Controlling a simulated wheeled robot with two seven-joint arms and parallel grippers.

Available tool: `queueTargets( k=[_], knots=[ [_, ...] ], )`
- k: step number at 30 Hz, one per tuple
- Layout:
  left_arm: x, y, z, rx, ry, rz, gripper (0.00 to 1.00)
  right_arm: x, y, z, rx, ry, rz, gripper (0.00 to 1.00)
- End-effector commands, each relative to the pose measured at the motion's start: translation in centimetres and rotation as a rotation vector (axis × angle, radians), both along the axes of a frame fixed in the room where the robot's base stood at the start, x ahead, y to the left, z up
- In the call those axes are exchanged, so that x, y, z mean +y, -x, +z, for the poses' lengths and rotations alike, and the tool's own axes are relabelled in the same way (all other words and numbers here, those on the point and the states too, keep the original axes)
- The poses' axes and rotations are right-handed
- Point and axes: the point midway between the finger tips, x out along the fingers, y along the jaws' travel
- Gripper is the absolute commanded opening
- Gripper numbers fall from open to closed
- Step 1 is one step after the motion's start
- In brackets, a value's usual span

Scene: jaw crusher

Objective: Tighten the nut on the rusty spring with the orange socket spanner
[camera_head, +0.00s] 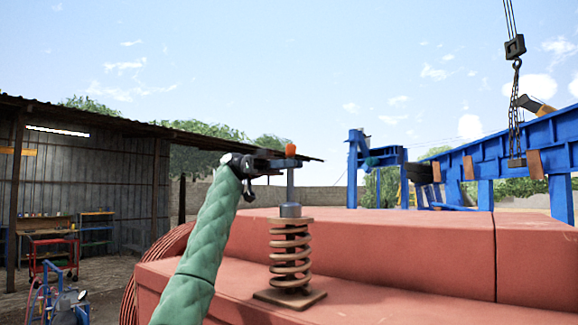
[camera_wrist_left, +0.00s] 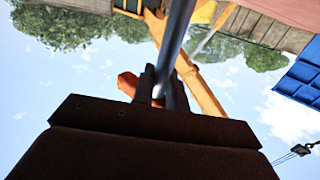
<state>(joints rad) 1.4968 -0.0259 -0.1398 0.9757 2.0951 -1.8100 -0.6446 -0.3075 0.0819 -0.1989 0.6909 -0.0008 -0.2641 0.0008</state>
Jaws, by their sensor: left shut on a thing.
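The rusty spring (camera_head: 290,252) stands upright on its square plate on the red machine, with a dark grey nut (camera_head: 290,210) at its top. My left gripper (camera_head: 284,163) is above the spring and shut on the socket spanner. The spanner's orange part (camera_head: 291,149) shows just above the jaws, and its grey shaft (camera_head: 290,184) hangs upright below them, in line with the nut. I cannot tell whether its lower end touches the nut. In the left wrist view the jaws (camera_wrist_left: 162,88) close around the shaft (camera_wrist_left: 178,35), with the orange part (camera_wrist_left: 127,83) beside them. My right gripper is not in view.
The red machine body (camera_head: 400,245) fills the lower right, its top clear around the spring. A blue steel frame (camera_head: 475,160) stands behind at right, with a crane hook (camera_head: 515,47) and chain hanging over it. A shed (camera_head: 85,175) stands at left.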

Motion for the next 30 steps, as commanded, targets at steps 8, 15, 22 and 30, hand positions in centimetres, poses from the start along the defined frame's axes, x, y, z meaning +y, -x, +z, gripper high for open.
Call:
queueTargets(
  k=[8,15,22,30],
  knots=[
    [-0.17,-0.05,-0.42,0.002,-0.005,-0.039,0.0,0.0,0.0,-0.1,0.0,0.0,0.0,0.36],
    [-0.24,-0.01,-0.31,0.002,-0.004,-0.064,0.0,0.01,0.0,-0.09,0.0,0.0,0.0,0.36],
    [-0.11,-0.04,-0.35,0.002,-0.005,-0.073,0.0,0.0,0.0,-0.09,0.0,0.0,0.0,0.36],
    [-0.13,-0.03,-0.37,0.002,-0.005,-0.107,0.0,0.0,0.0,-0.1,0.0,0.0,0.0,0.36]
  ],
)
